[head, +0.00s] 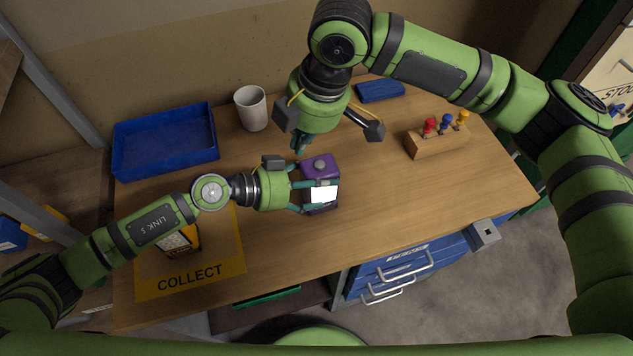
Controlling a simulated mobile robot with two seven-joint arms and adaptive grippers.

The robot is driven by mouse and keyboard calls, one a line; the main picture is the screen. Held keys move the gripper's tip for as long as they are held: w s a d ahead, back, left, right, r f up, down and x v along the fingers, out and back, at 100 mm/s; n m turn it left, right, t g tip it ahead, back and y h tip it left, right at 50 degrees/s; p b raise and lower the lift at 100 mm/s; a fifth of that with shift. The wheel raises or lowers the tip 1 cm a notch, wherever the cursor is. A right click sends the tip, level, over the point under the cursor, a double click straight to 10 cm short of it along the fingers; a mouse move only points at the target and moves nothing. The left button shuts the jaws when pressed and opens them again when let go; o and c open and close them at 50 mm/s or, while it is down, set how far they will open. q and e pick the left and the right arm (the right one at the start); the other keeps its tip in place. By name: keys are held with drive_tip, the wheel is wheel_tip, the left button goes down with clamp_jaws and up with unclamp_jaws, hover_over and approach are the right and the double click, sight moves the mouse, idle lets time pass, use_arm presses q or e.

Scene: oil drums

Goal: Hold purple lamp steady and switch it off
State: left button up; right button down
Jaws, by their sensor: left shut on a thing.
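The purple lamp (327,168) stands on the wooden table near its middle. It has a round grey button (320,165) on top and a bright white panel on the side facing the table's front edge. My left gripper (318,196) comes in from the left and is shut on the lamp, with its teal fingers around the lamp's body. My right gripper (300,146) points down just behind and left of the lamp, apart from the button. Its teal fingertips look close together, and nothing shows between them.
A blue tray (165,165) and a white mug (251,108) stand behind. A blue box (380,91) is at the back. A wooden block with coloured pegs (437,143) is at right. A yellow COLLECT mat (228,267) holds a yellow-black item (180,241). Table right of the lamp is clear.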

drive_tip(key=m+y, duration=0.1)
drive_tip(key=m, duration=0.1)
wheel_tip(320, 180, up, 2)
drive_tip(key=r+m+t+y, duration=0.1)
drive_tip(key=m+t+y, duration=0.2)
drive_tip(key=m+t, duration=0.35)
hover_over(322, 167)
drive_tip(key=m+g, duration=0.2)
drive_tip(key=shift+t, duration=0.35)
drive_tip(key=shift+f, duration=4.55)
drive_tip(key=shift+f, duration=0.45)
drive_tip(key=shift+r, duration=0.6)
